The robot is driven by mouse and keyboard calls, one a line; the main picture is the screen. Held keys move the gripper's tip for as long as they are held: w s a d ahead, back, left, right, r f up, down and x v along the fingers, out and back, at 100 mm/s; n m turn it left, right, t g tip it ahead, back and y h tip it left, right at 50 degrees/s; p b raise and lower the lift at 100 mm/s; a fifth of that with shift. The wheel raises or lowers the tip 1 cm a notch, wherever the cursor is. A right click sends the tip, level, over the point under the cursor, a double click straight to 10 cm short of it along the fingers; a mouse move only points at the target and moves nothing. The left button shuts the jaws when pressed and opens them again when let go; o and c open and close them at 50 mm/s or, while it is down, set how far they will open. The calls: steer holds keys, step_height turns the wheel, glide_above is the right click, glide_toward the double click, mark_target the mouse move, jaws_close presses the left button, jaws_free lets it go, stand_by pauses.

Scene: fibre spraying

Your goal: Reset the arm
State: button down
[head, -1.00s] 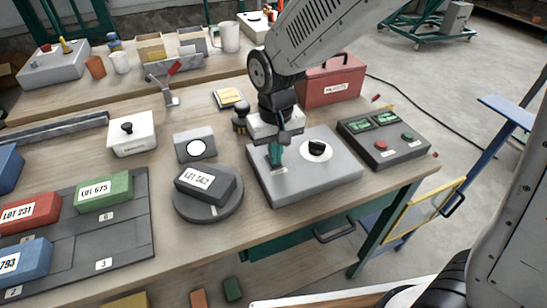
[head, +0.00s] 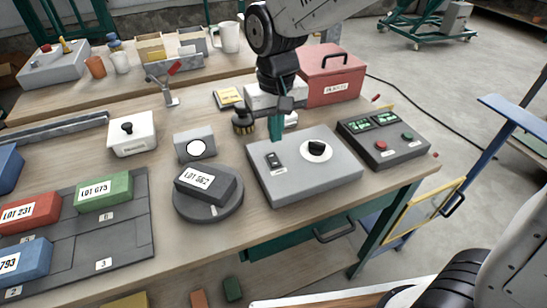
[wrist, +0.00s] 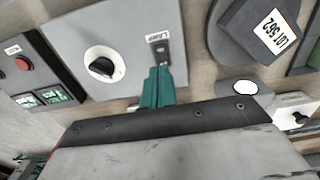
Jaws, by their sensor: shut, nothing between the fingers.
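My gripper (head: 276,127) has teal fingers that are shut and empty. It hangs above the back edge of a grey control box (head: 300,180), apart from it as far as I can tell. The box bears a black rocker switch (head: 273,161) labelled LAMP and a black knob (head: 317,149) on a white disc. In the wrist view the closed fingers (wrist: 157,86) point toward the switch (wrist: 161,52), with the knob (wrist: 101,65) to the left.
A dark LOT 562 block (head: 205,185) lies on a round grey turntable (head: 208,210). A button panel (head: 384,139) and a red toolbox (head: 333,78) stand right and behind. Coloured lot blocks lie on a grey tray (head: 128,233) at left. Open floor lies beyond the bench at right.

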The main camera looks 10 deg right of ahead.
stand_by(0.3)
steer(key=s+d+r+m, duration=0.1)
steer(key=s+d+r, duration=0.1)
steer(key=s+d, duration=0.4)
steer(key=s+d+r+m+t, duration=0.1)
steer(key=s+d+r, duration=0.2)
steer(key=s+d, duration=0.4)
steer(key=s+d+r+m, duration=0.1)
steer(key=s+d+r, duration=0.1)
steer(key=s+d, duration=0.4)
steer(key=shift+s+d+r, duration=0.25)
steer(key=shift+d, duration=0.65)
